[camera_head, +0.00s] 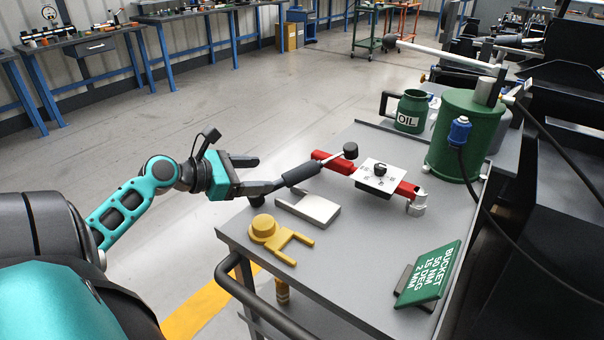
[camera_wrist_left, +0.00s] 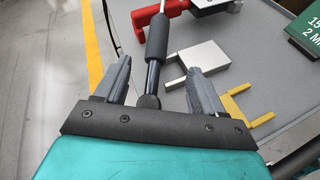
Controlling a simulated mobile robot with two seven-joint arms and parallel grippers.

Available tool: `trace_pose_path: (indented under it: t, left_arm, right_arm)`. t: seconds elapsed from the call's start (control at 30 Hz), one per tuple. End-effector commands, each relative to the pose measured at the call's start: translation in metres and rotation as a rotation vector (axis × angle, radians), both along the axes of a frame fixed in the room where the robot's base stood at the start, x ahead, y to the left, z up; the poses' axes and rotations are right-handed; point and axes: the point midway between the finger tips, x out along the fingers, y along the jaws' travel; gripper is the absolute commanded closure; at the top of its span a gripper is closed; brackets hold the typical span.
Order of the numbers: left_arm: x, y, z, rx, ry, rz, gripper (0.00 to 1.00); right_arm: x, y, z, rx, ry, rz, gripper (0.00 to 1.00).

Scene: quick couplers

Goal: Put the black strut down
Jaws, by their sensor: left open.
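The black strut (camera_head: 302,173) has a thick dark sleeve, a thinner rod and rounded black ends. It lies across the back left part of the grey table, its far end by the red tool (camera_head: 333,162). I cannot tell whether it rests fully on the table. My left gripper (camera_head: 262,175) is open at the strut's near end. In the left wrist view, the strut (camera_wrist_left: 157,42) runs between the two spread fingers of the gripper (camera_wrist_left: 158,68), with gaps on both sides. My right gripper is not in view.
A silver forked plate (camera_head: 310,208) and a yellow forked piece (camera_head: 275,238) lie close to the strut. A white plate (camera_head: 380,175) sits on the red tool. A green sign (camera_head: 428,273), oil can (camera_head: 411,112) and green canister (camera_head: 462,135) stand farther right. The table's middle is clear.

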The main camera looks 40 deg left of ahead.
Motion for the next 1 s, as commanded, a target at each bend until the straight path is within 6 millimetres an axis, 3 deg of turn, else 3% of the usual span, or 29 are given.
trace_pose_path:
  t: [0.3,0.57,0.77,1.0]
  left_arm:
    - [0.050,-0.012,-0.020,0.005,-0.004,-0.001,0.31]
    - [0.064,-0.015,-0.026,0.007,-0.002,-0.001,0.31]
    - [0.088,-0.018,-0.033,0.007,-0.003,-0.001,0.31]
    - [0.107,-0.023,-0.040,0.006,-0.002,0.000,0.31]
  right_arm:
    - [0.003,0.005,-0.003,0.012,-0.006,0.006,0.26]
    - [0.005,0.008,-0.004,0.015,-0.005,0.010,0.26]
    - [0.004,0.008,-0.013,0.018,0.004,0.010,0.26]
    - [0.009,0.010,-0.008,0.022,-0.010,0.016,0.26]
